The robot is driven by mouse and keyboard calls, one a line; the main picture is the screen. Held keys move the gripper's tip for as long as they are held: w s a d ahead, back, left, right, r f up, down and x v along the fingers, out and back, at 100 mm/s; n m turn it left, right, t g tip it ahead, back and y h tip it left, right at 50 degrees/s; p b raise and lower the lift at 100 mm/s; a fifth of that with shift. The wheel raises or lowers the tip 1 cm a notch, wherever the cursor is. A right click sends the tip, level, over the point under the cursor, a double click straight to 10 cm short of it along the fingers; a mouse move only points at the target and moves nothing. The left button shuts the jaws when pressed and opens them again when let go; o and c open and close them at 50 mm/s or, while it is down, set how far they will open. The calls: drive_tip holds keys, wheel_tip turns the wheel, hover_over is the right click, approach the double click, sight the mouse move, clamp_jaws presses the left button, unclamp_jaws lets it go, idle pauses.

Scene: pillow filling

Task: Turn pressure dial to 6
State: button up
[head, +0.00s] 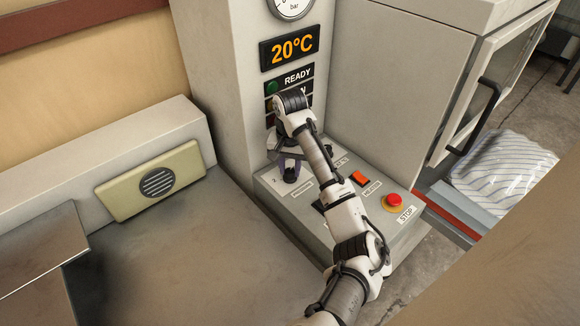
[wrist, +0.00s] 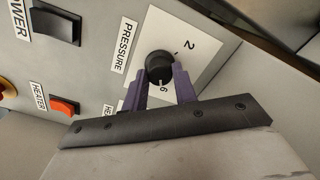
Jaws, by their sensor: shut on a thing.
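The black round pressure dial (wrist: 159,66) sits on a white plate (wrist: 205,62) beside the PRESSURE label (wrist: 124,45) in the wrist view. The plate reads 2 on one side and 6 on the side towards my gripper. A small pale mark shows near the 6; I cannot tell whether it is the dial's pointer or a scale tick. My gripper (wrist: 163,82) has its purple fingers shut on the dial, one on each side. In the head view the dial (head: 291,175) shows low on the control panel, partly hidden by my gripper (head: 289,163).
The panel (head: 262,180) also carries an orange-red heater switch (head: 359,178), a black power switch (wrist: 55,23) and a red stop button (head: 394,200). A display (head: 290,48) reads 20°C. A striped pillow (head: 503,170) lies right. The metal table (head: 190,255) at left is clear.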

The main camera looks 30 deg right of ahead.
sight(290, 171)
idle(0.3)
drive_tip(key=o, duration=1)
drive_tip(key=shift+r, duration=0.15)
wheel_tip(290, 171, up, 14)
drive_tip(key=shift+f+b, duration=0.2)
drive_tip(key=shift+b, duration=0.2)
